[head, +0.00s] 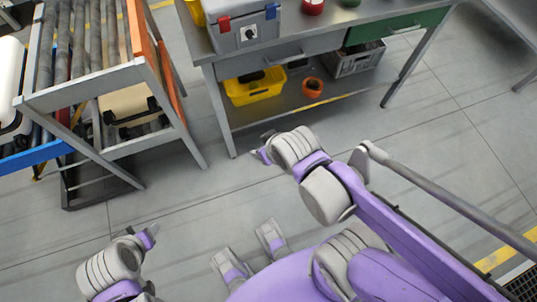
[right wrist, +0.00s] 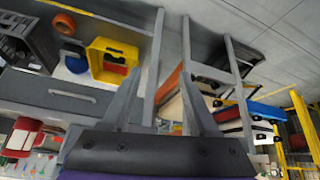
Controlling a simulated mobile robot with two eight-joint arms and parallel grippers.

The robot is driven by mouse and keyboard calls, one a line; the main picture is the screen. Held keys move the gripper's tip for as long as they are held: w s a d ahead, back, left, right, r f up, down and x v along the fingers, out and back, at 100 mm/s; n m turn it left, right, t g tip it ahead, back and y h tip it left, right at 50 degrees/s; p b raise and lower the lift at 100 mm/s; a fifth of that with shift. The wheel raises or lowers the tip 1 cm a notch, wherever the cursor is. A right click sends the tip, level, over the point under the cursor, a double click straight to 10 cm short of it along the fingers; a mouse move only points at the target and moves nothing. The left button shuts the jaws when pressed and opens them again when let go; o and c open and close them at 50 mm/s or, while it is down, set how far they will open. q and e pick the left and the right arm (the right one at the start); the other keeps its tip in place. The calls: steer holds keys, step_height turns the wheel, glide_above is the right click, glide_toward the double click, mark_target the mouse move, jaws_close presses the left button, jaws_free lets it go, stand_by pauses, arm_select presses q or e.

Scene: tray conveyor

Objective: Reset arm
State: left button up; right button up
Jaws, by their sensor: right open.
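My right arm reaches forward across the middle of the head view. Its gripper (head: 262,150) is over bare floor, in front of the workbench and apart from it. In the right wrist view the two fingers of my right gripper (right wrist: 158,85) stand apart with nothing between them. My left gripper (head: 150,234) is low at the left of the head view, over bare floor. It is too small and angled to tell whether its fingers are open. I see nothing held in either hand.
A roller conveyor rack (head: 82,102) with orange side rails stands at the upper left. The workbench (head: 290,50) carries a grey toolbox (head: 243,30). Its lower shelf holds a yellow bin (head: 254,90), an orange ring (head: 312,87) and a grey crate (head: 355,62). Floor between is clear.

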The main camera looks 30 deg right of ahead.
step_height(320, 180, up, 9)
steer(key=s+p, duration=0.1)
steer(key=p, duration=0.7)
steer(key=shift+a+g, duration=0.4)
steer(key=shift+f, duration=0.1)
